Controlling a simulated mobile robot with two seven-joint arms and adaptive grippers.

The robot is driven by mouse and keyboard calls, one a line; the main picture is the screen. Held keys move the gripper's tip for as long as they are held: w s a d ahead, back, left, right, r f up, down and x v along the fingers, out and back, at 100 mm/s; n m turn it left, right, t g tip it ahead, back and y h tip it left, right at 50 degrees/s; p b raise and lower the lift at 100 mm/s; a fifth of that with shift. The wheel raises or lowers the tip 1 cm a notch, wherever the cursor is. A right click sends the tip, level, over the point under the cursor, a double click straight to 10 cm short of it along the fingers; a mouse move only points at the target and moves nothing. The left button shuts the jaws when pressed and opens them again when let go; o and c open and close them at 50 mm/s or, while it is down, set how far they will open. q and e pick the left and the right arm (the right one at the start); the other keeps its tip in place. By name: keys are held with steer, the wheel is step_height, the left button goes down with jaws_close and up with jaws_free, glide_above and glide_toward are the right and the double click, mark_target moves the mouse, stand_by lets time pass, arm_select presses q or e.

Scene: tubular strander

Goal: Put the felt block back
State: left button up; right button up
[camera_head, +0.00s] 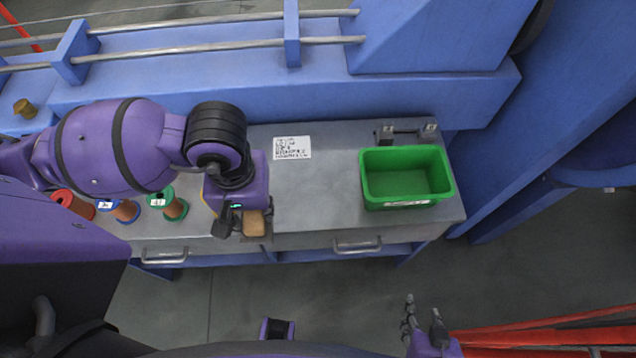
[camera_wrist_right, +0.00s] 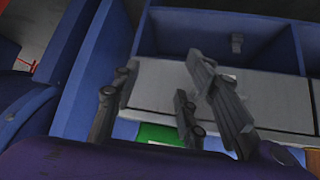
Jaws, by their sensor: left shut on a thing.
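The tan felt block (camera_head: 254,223) is at the front edge of the grey bench (camera_head: 310,205), left of its middle. My left gripper (camera_head: 240,221) points down over that edge and is shut on the block. A brown patch (camera_head: 258,238) shows just below the block; I cannot tell whether the block touches it. My arm hides part of the bench behind. My right gripper (camera_head: 423,318) is empty and open, low in front of the bench; its spread fingers also show in the right wrist view (camera_wrist_right: 165,100).
A green bin (camera_head: 447,175) stands at the bench's right end, with a small metal fixture (camera_head: 406,133) behind it. Red, blue and green spools (camera_head: 174,208) stand at the left. A white label sheet (camera_head: 292,147) lies at the back. The bench middle is clear.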

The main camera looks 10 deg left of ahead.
arm_select(q)
steer(key=w+d+f, duration=0.1)
steer(key=w+f, duration=0.1)
steer(key=w, duration=0.2)
steer(key=w+d+f, duration=0.2)
steer(key=w+f, duration=0.1)
steer(key=w+d+f+p, duration=0.1)
steer(key=w+d+f, duration=0.1)
steer(key=w+f, duration=0.1)
steer(key=shift+w+f, duration=0.15)
steer(key=shift+w, duration=0.7)
steer(key=shift+w+d+f, duration=0.2)
steer(key=shift+w+f, duration=0.15)
steer(key=shift+f, duration=1.65)
steer(key=shift+f, duration=0.15)
steer(key=o, duration=1)
